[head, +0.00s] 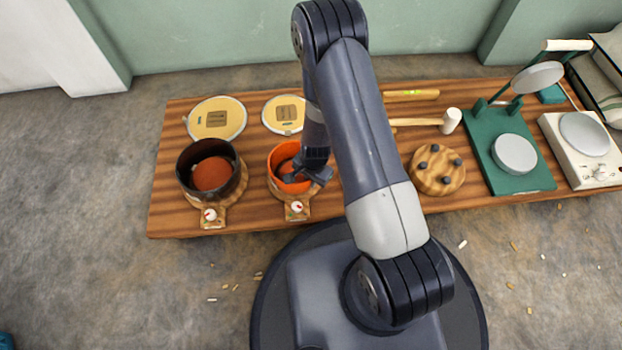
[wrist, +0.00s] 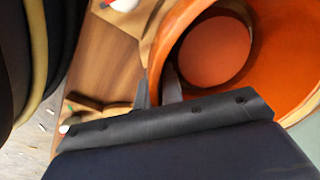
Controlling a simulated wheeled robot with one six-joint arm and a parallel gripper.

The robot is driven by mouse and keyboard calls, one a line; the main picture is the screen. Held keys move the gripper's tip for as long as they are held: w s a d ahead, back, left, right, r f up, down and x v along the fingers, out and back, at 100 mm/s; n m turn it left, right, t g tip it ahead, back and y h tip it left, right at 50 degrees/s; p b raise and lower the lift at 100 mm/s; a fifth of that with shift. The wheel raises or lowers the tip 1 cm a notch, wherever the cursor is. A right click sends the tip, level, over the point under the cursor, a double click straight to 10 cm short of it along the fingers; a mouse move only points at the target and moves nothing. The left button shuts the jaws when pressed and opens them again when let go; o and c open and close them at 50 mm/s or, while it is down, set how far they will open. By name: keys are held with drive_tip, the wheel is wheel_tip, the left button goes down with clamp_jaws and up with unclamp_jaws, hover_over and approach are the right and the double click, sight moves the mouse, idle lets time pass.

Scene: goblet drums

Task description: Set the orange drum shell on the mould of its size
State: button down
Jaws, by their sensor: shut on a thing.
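The orange drum shell (head: 290,187) stands open end up at a wooden mould base (head: 302,211) with a red-and-white knob (head: 296,207). A reddish-brown round face (wrist: 215,50) shows inside the shell in the wrist view. My gripper (head: 309,174) is shut on the right side of the shell's rim. In the wrist view its fingers (wrist: 158,88) straddle the orange wall (wrist: 290,60), one inside and one outside. I cannot tell whether the shell rests fully on the base; its lower edge is partly hidden.
A dark drum shell (head: 183,180) stands on a similar base to the left. Two drumheads (head: 232,110) (head: 271,118) lie behind. A mallet (head: 451,121), a pegged wooden disc (head: 425,182) and a green stand (head: 530,183) are to the right. My arm hides the table's middle.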

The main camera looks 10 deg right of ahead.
drive_tip(key=c, duration=1.5)
unclamp_jaws()
drive_tip(key=r+p, duration=0.1)
drive_tip(key=r, duration=0.2)
drive_tip(key=r+p, duration=0.2)
drive_tip(key=r, duration=0.2)
drive_tip(key=r+p, duration=0.2)
drive_tip(key=r, duration=0.1)
drive_tip(key=shift+s+d+r, duration=0.25)
drive_tip(key=shift+d+r, duration=0.05)
drive_tip(key=shift+r, duration=0.1)
drive_tip(key=f+b, duration=0.1)
drive_tip(key=f, duration=0.2)
drive_tip(key=f+b, duration=0.2)
drive_tip(key=f, duration=0.2)
drive_tip(key=f+b, duration=0.2)
drive_tip(key=f, duration=0.2)
drive_tip(key=shift+w+a+f, duration=0.15)
drive_tip(key=shift+w+a, duration=0.1)
drive_tip(key=shift+a, duration=0.05)
drive_tip(key=shift+r, duration=0.45)
